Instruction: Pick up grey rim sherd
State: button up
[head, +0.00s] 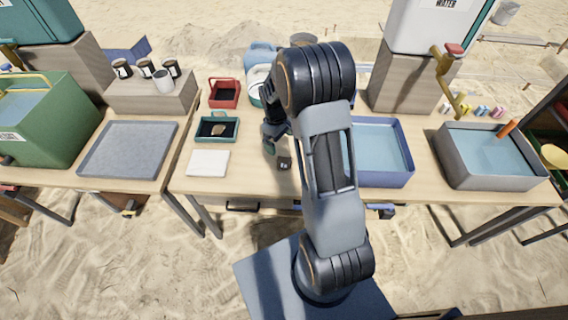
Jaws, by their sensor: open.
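I cannot make out a grey rim sherd for certain; my arm hides part of the middle table. A small tan-brown sherd (218,130) lies in a small dark-lined teal tray (203,139) on that table. My gripper (270,142) is low over the middle table, to the right of the teal tray and partly hidden by my own arm. It is open, and I see nothing between its fingers.
A white pad (208,163) lies in front of the teal tray, and a red bin (224,93) stands behind it. A blue water basin (408,160) is right of my arm. A grey basin (452,165) stands farther right; a grey tray (128,172) lies left.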

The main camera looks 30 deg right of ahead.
aim_at(284, 163)
jog(key=f, duration=0.3)
jog(key=s+f, duration=0.1)
jog(key=f, duration=0.6)
jog(key=shift+s+d+f, duration=0.15)
jog(key=shift+d+f, duration=0.25)
jog(key=shift+c, duration=0.2)
jog(key=c, duration=0.8)
jog(key=shift+r, duration=0.15)
